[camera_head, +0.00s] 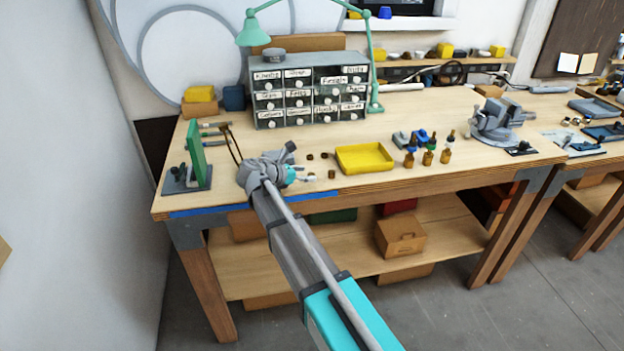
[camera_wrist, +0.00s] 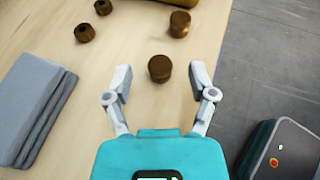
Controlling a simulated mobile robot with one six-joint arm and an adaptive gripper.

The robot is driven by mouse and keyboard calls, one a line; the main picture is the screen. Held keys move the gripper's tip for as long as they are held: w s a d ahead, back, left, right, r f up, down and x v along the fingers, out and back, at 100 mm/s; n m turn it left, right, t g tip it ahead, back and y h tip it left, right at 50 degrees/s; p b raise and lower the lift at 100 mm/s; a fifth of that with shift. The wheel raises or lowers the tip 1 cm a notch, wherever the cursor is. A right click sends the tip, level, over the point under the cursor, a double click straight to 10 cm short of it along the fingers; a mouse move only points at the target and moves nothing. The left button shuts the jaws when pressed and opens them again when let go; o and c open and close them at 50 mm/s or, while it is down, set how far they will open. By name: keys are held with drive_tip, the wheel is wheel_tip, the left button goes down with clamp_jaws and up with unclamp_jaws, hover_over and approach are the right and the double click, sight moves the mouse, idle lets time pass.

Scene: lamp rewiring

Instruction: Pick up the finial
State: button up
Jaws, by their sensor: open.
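Several small dark-brown turned pieces lie on the workbench. One brown piece (camera_wrist: 160,68) stands between my fingertips in the wrist view, with a gap to each finger. A second brown piece (camera_wrist: 180,23) is just beyond it. Two smaller pieces with dark hollows in their tops, one nearer (camera_wrist: 85,33) and one farther (camera_wrist: 103,7), lie to the left. I cannot tell for sure which piece is the finial; the one between my fingers looks solid-topped. My gripper (camera_wrist: 160,75) is open and empty, low over the bench's front edge. The gripper (camera_head: 304,178) is small in the head view.
A yellow tray (camera_head: 365,158) lies right of the brown pieces. A green panel on a stand (camera_head: 196,155) is at the left. Small bottles (camera_head: 428,157) stand farther right, and a labelled drawer cabinet (camera_head: 310,95) behind. The bench edge drops to the floor (camera_wrist: 255,70) on the wrist view's right.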

sight(312, 174)
drive_tip(key=shift+b+x, duration=0.4)
drive_tip(key=shift+x, duration=1.1)
drive_tip(key=c, duration=1)
